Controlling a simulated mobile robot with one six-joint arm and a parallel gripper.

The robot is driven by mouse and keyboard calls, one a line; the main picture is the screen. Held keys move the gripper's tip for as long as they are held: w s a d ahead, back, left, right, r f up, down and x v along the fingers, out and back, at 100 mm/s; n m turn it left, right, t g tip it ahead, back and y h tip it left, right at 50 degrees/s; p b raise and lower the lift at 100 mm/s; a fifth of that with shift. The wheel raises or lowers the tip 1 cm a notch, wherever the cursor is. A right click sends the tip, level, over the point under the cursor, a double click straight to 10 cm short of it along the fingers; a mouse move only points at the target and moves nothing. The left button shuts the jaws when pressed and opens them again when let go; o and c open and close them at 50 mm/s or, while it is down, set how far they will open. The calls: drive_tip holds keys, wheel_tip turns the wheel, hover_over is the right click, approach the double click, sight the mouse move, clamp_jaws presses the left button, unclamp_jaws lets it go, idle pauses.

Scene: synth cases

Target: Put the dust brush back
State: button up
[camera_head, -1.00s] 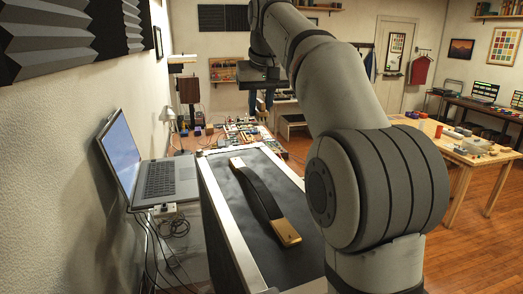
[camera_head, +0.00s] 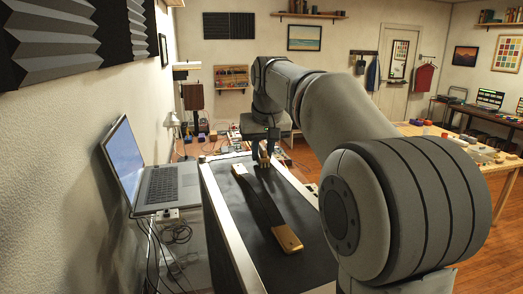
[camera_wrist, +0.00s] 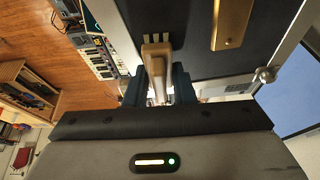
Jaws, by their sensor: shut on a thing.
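My gripper (camera_head: 262,158) is low over the far part of a black-topped case (camera_head: 225,205) with pale metal edges. In the wrist view my gripper (camera_wrist: 157,88) has its two dark blue fingers shut on a tan, wood-coloured piece, which I take to be the dust brush (camera_wrist: 156,55). The brush is small and partly hidden in the head view (camera_head: 265,161). Its far end lies over the dark case top in the wrist view. I cannot tell whether it touches the case.
A black strap handle (camera_head: 262,205) with brass ends lies along the case top, close beside the gripper. An open laptop (camera_head: 165,186) stands left of the case, with cables below. Electronics clutter the bench behind. A wooden table (camera_head: 455,150) stands at the right.

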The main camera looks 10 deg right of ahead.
drive_tip(key=shift+f, duration=0.1)
drive_tip(key=o, duration=1)
drive_tip(key=v, duration=1.2)
